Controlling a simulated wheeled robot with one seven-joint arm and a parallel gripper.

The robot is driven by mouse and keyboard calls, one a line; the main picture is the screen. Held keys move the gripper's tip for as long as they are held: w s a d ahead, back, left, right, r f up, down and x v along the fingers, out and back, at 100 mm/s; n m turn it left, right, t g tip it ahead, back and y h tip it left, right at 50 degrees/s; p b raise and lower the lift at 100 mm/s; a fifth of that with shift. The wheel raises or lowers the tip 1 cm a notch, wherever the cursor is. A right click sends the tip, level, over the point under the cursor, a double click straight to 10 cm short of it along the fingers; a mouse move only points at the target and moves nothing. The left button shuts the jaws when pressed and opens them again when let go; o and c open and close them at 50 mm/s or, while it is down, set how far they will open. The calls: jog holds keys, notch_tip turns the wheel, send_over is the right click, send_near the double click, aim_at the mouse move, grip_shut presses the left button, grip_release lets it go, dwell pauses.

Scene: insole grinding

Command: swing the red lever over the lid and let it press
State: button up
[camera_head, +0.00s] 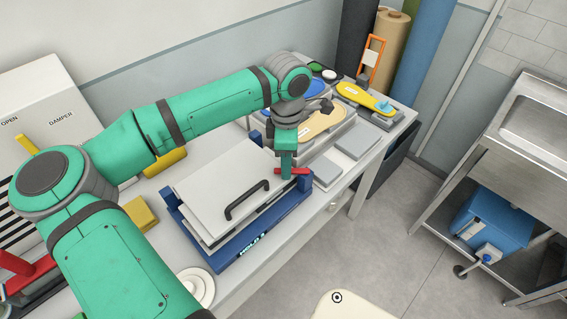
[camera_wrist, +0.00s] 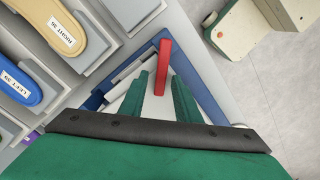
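The mold press is a blue frame (camera_head: 232,259) with a grey lid (camera_head: 220,185) and a black handle (camera_head: 246,199) in the head view. Light plates show under the lid; I cannot tell whether it is fully down. The red lever (camera_head: 300,171) is at the frame's far right corner, beside the lid. My gripper (camera_head: 287,174) is at the lever, pointing down. In the wrist view the red lever (camera_wrist: 162,62) lies between the two green fingers of my gripper (camera_wrist: 161,78), with gaps visible on both sides. The lever's lower end is partly hidden.
Trays with a yellow insole (camera_head: 322,121) and blue insole (camera_head: 312,87) stand behind the press. A grey block (camera_head: 357,140) is to the right. A yellow block (camera_head: 140,214) is left of the press.

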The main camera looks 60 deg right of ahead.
dwell(0.3)
jog(key=shift+w+r, duration=0.1)
jog(key=shift+r, duration=0.25)
notch_tip(320, 180, up, 10)
